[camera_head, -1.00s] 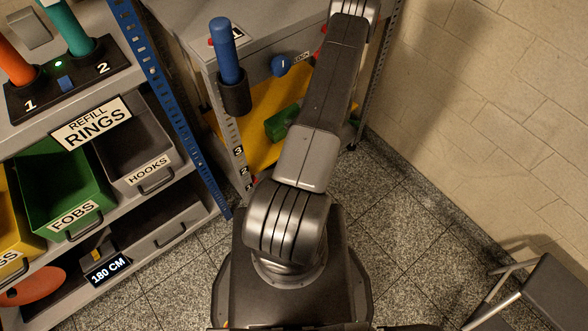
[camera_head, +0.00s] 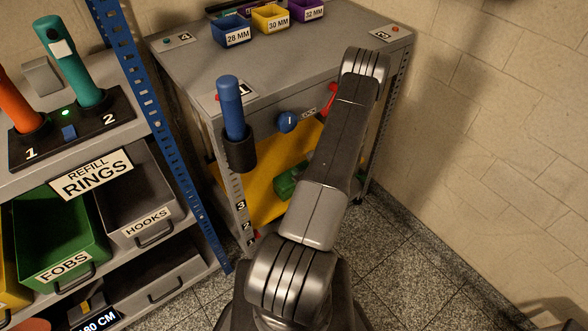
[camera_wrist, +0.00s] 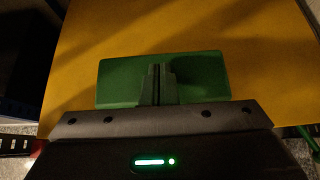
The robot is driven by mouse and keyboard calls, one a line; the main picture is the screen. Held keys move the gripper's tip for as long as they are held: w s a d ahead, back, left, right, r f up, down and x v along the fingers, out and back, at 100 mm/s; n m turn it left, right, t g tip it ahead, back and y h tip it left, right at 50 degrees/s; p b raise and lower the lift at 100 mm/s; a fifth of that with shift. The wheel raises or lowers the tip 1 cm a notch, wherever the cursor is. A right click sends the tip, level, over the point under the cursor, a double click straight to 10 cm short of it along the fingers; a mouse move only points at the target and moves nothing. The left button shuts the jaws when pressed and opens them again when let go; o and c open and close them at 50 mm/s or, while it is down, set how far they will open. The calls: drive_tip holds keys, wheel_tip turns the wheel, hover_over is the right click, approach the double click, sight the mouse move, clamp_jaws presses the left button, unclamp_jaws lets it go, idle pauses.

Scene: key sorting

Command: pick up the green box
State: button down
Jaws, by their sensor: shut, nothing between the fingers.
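The green box (camera_head: 286,183) lies on a yellow surface (camera_head: 250,180) low inside the grey cabinet. In the head view my arm hides part of it. In the wrist view the green box (camera_wrist: 205,78) lies crosswise in the middle. My gripper (camera_wrist: 158,70) is shut, its narrow fingers together in front of the box's middle with nothing between them. I cannot tell whether the fingertips touch the box. In the head view my gripper is hidden behind the arm.
The grey cabinet top (camera_head: 300,60) is above the yellow surface, with a blue knob (camera_head: 287,122) and a red handle (camera_head: 331,100) on its front. A blue-handled tool (camera_head: 231,110) hangs at its left corner. A shelf with a green bin (camera_head: 55,240) stands left.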

drive_tip(key=s+d, duration=0.1)
drive_tip(key=s+d+f+b, duration=0.1)
drive_tip(key=s, duration=0.1)
drive_tip(key=shift+s+f, duration=0.1)
drive_tip(key=shift+s+d, duration=0.2)
drive_tip(key=shift+s, duration=0.2)
drive_tip(key=shift+r, duration=0.2)
drive_tip(key=shift+w+d+r, duration=0.15)
drive_tip(key=shift+d+r, duration=0.05)
drive_tip(key=shift+r, duration=0.45)
drive_tip(key=shift+b, duration=0.4)
